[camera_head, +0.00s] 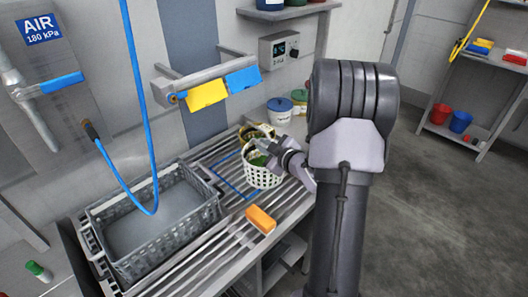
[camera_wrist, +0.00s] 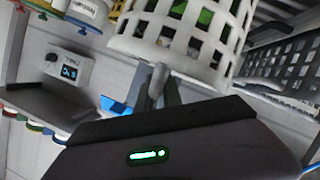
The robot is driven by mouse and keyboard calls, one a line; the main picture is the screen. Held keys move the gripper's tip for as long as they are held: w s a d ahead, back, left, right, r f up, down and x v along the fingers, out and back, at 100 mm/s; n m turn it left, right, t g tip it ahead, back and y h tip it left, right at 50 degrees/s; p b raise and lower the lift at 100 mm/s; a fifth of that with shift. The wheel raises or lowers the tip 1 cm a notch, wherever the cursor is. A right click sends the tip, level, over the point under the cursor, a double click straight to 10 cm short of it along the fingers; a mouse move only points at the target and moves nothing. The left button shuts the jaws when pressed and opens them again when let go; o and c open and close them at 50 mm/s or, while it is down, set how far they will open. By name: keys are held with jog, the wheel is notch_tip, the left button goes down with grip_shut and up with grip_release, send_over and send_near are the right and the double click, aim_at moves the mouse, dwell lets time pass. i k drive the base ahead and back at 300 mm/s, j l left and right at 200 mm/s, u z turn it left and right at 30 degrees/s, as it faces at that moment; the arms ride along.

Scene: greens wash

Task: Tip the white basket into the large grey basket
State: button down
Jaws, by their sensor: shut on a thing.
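The white basket (camera_head: 262,179) has square holes and holds greens. It appears roughly upright over the right part of the slatted bench. My gripper (camera_head: 266,151) is shut on the basket's upper edge on its right side. In the wrist view the white basket (camera_wrist: 188,38) fills the top, with green showing through its holes, and my gripper (camera_wrist: 158,90) meets its edge. The large grey basket (camera_head: 170,252) is a rectangular crate at the left of the bench, apart from the white basket. I see no greens in it. I cannot tell whether the white basket touches the bench.
An orange block (camera_head: 261,219) lies on the slatted bench (camera_head: 200,265). A blue hose (camera_head: 136,85) hangs down into the grey basket. Lidded tubs (camera_head: 279,110) stand behind the white basket. Yellow and blue cloths (camera_head: 206,94) hang on a wall rail. Open floor lies to the right.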

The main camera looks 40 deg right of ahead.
aim_at(134, 242)
jog(key=k+j, duration=0.1)
jog(key=k, duration=0.4)
jog(key=k+j, duration=0.1)
jog(key=k, duration=0.4)
